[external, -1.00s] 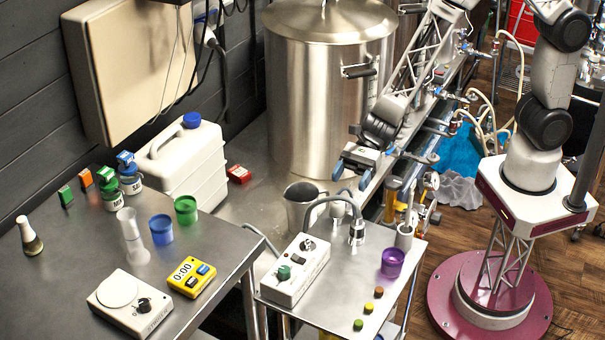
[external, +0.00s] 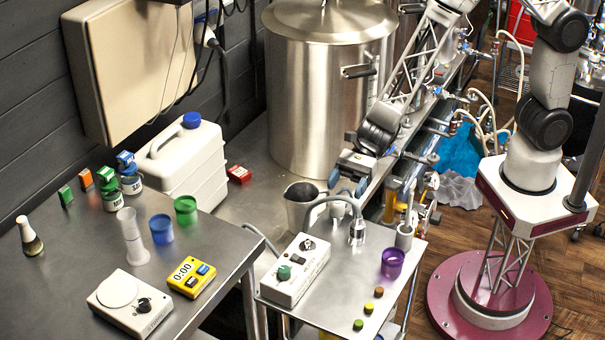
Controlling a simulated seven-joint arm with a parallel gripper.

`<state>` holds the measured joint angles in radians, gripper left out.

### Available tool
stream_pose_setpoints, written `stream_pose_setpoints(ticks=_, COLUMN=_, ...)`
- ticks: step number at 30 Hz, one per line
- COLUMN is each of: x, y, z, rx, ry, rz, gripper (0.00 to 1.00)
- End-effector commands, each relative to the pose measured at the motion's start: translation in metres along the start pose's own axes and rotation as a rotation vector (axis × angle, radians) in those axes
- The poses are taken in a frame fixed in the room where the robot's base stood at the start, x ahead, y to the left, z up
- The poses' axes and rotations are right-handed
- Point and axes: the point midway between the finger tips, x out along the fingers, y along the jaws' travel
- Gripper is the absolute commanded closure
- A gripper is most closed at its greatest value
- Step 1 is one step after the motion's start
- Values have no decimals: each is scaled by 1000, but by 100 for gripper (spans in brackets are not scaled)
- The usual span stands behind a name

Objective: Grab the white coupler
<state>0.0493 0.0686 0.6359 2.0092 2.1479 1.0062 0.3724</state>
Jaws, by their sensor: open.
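A small white piece (external: 337,209), which looks like the white coupler, stands at the back edge of the small metal cart, partly hidden behind the grey hose. My gripper (external: 347,183) is open, with its blue fingertips pointing down. It is just above the white piece and slightly to its right in the picture, apparently with nothing between the fingers. How far above it is I cannot tell exactly.
A steel cup (external: 300,204) stands close on the left. The curved grey hose (external: 322,202) and its metal fitting (external: 357,232) are in front. A control box (external: 295,272) and purple cup (external: 392,262) stand on the cart. A large steel kettle (external: 315,100) rises behind.

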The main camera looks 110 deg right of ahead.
Motion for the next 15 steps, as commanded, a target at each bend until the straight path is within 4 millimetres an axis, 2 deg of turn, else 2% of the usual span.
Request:
stream_pose_setpoints(ticks=7, x=8, y=0, z=1, rx=0, ry=0, rz=1, gripper=30)
stream_pose_setpoints(ticks=15, x=36, y=1, z=4, rx=0, ry=0, rz=1, gripper=30)
